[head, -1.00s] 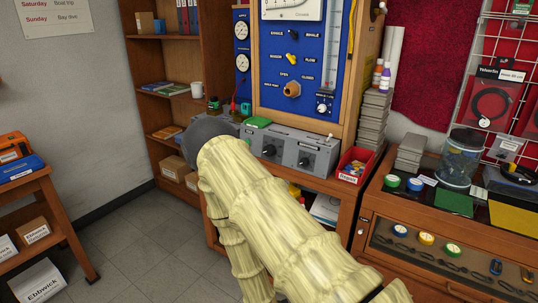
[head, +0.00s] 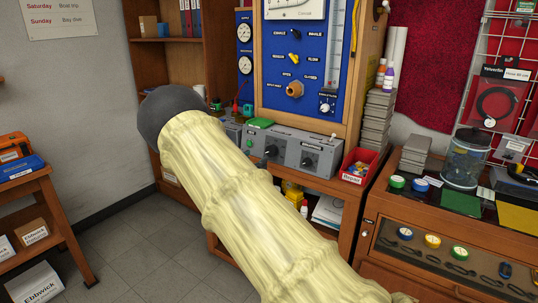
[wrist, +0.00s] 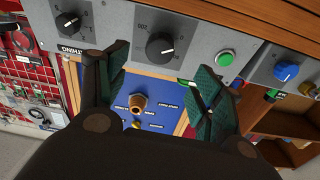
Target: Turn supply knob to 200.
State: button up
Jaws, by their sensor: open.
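In the wrist view, which shows the panels upside down, a black knob (wrist: 167,47) with a white pointer sits on a grey box front, beside a printed mark that looks like 200. I cannot read a supply label there. My gripper (wrist: 163,62) is open, its two dark green fingers spread to either side of this knob's line and apart from it. A second black knob (wrist: 70,20) is at the upper left, and a blue knob (wrist: 287,70) at the right. In the head view the grey box (head: 320,148) stands on the bench; my arm hides the gripper.
A green button (wrist: 225,57) sits beside the knob. The blue panel (head: 270,60) with gauges and valves rises behind the grey boxes. A red parts bin (head: 358,165) stands right of them. A wooden case (head: 440,225) is further right.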

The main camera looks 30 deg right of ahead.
aim_at(269, 152)
jog(key=p+x, duration=0.1)
jog(key=x, duration=0.9)
jog(key=shift+s+d, duration=0.1)
jog(key=c, duration=1)
